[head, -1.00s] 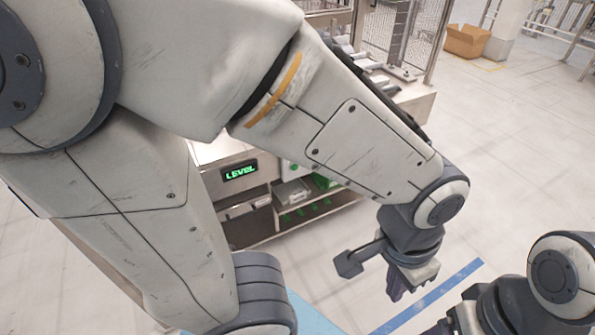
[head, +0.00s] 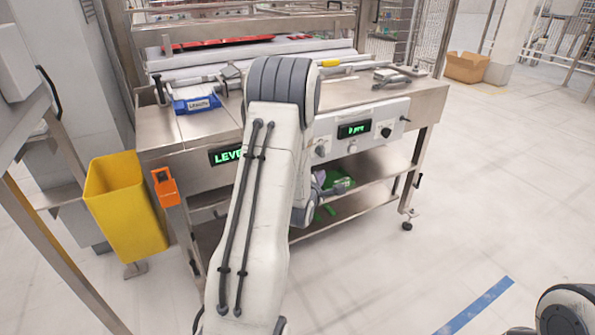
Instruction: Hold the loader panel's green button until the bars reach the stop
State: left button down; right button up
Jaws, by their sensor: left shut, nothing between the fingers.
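The loader panel is the machine's steel front, with a green LEVEL display (head: 226,155) partly covered by my left arm. No green button shows; my arm hides part of the front. A red strip (head: 220,42) lies on the machine's upper bed; I cannot tell whether it is the bars, and no stop can be made out. My left arm rises in front of the machine and bends down behind itself.
A white control box with a second display (head: 353,129) and a black knob (head: 386,132) is right of my arm. A yellow bin (head: 125,208) and an orange box (head: 165,187) are at the left. A cardboard box (head: 466,67) stands far back.

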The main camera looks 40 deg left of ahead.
pick_arm(q)
jog(key=shift+s+a+f+n+y, duration=0.2)
jog(key=shift+a+n, duration=0.15)
jog(key=shift+a, duration=0.2)
jog(key=shift+s+a+f+n+y, duration=0.1)
jog(key=shift+s+a+f+n, duration=0.1)
jog(key=shift+a+n, duration=0.25)
jog(key=shift+a, duration=0.15)
jog(key=w+a, duration=0.3)
jog(key=a, duration=0.5)
jog(key=shift+w, duration=0.2)
jog(key=shift+w+a+p, duration=0.1)
jog(key=shift+a+p, duration=0.05)
jog(key=shift+p, duration=0.15)
dwell(1.1)
jog(key=shift+w+a, duration=0.1)
jog(key=shift+a, duration=0.15)
